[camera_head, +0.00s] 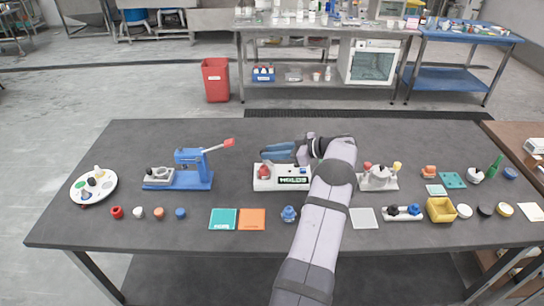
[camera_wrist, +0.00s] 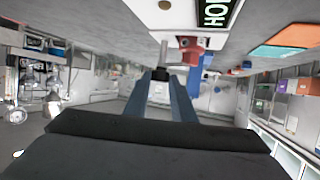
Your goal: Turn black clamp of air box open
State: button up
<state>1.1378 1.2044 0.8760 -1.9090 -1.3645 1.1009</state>
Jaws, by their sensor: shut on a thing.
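The air box (camera_head: 283,186) is a white box with a black panel of light lettering, at the middle of the table in the head view. It shows upside down at the top of the wrist view, with its black panel (camera_wrist: 220,12) and a red part (camera_wrist: 189,43).
A blue lever press (camera_head: 190,172) stands left of the box, and a white fixture with red and yellow knobs (camera_head: 378,181) stands right. Teal (camera_head: 223,219) and orange (camera_head: 252,219) plates and a blue part (camera_head: 289,214) lie in front. The table behind the box is clear.

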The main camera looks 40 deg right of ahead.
jog(key=shift+n+y+b, duration=0.3)
jog(key=shift+b, duration=0.1)
dwell(0.3)
jog(key=o, duration=1.1)
jog(key=shift+c, duration=0.2)
jog(key=shift+d, duration=0.15)
jog(key=b+v, duration=0.2)
jog(key=v, duration=0.5)
jog(key=shift+r, duration=0.15)
